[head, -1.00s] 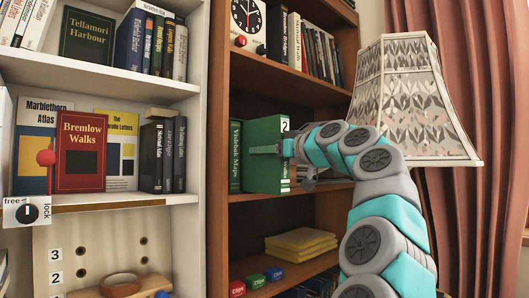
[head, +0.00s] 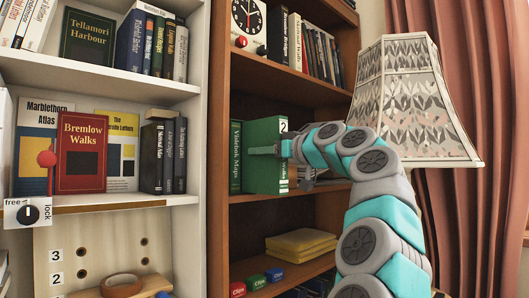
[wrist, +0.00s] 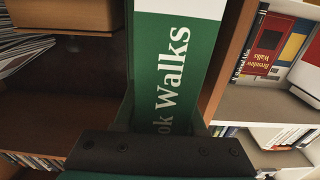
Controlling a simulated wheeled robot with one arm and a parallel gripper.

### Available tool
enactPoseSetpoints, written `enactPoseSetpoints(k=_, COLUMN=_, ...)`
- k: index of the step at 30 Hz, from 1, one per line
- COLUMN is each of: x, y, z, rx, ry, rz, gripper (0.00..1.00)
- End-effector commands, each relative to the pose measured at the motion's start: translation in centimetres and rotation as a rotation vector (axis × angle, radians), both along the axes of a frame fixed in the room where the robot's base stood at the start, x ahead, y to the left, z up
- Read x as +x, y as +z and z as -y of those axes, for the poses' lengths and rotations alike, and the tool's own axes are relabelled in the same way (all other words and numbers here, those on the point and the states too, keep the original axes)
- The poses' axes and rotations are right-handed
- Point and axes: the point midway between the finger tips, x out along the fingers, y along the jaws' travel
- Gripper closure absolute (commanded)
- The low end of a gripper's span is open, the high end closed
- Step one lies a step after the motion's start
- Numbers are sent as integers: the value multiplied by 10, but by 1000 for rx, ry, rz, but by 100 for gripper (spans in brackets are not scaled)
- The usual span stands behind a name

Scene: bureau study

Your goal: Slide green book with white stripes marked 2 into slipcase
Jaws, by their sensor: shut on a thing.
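The green book (head: 265,160) stands upright on the middle shelf of the brown bookcase, its spine sticking out. A white "2" label is at the top of its spine and a white stripe near the bottom. My gripper (head: 278,149) is shut on it around the spine, one finger lying along the left cover. The other finger is hidden. In the wrist view the green spine (wrist: 172,85) reads "...ok Walks" above the dark gripper body (wrist: 160,152). A green volume, "Videbak Maps" (head: 236,157), stands just left of it. I cannot clearly make out the slipcase.
A brown upright panel (head: 219,90) divides this bookcase from the white shelves on the left. Yellow books (head: 301,241) and small coloured boxes (head: 256,281) lie on the shelf below. A lamp (head: 415,100) stands right of my arm. Grey items lie right of the book.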

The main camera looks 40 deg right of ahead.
Motion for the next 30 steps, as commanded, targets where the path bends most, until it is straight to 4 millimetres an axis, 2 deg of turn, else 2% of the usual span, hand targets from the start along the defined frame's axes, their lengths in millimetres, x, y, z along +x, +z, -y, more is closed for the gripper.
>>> enactPoseSetpoints(k=30, x=21, y=2, z=-2, rx=-1, ry=0, rz=3, gripper=100)
